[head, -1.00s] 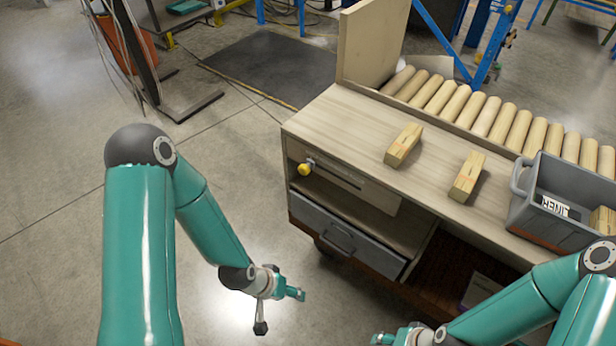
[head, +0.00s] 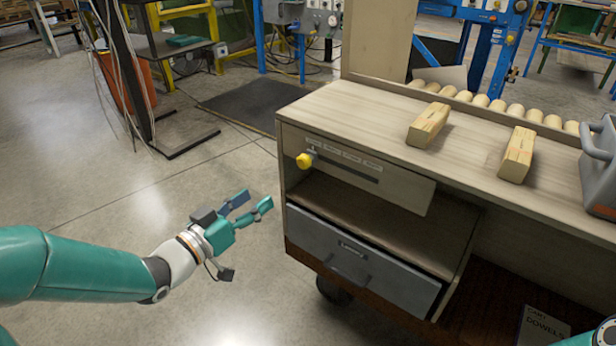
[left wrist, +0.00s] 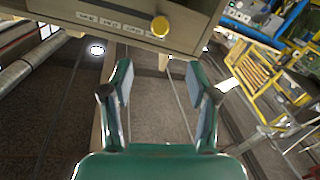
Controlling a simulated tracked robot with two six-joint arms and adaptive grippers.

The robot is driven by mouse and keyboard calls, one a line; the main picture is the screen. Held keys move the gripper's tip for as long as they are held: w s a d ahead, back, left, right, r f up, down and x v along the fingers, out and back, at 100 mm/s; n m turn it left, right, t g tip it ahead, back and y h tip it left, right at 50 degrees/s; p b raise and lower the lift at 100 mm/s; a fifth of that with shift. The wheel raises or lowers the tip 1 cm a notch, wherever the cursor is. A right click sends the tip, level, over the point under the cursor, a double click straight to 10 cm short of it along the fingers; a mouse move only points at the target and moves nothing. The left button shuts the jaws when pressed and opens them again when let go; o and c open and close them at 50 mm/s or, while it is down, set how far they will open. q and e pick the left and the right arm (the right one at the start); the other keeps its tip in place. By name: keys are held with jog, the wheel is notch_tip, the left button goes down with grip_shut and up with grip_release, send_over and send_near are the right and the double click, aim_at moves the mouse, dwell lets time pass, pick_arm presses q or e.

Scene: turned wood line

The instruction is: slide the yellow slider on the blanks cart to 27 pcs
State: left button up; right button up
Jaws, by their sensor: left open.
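The yellow slider knob (head: 304,160) sticks out from the left end of a dark slot in the front panel (head: 405,190) of the blanks cart (head: 340,108). Small labels run along the panel above the slot; their numbers are too small to read. My left gripper (head: 258,200) is open and empty, left of the cart front and a little below the knob, apart from it. In the left wrist view the knob (left wrist: 160,27) shows beyond the open fingers (left wrist: 158,76), near the top, with the label row beside it. My right gripper is out of view.
Two wooden blanks (head: 428,124) and (head: 517,155) lie on the cart top, beside a grey bin (head: 600,165) at the right edge. A grey drawer (head: 360,262) sits under the open shelf.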

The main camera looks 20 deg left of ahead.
aim_at(301, 165)
pick_arm(q)
jog(key=b+x, duration=0.1)
jog(key=x, duration=1.5)
jog(key=shift+w+d, duration=0.1)
jog(key=shift+w, duration=0.2)
grip_shut()
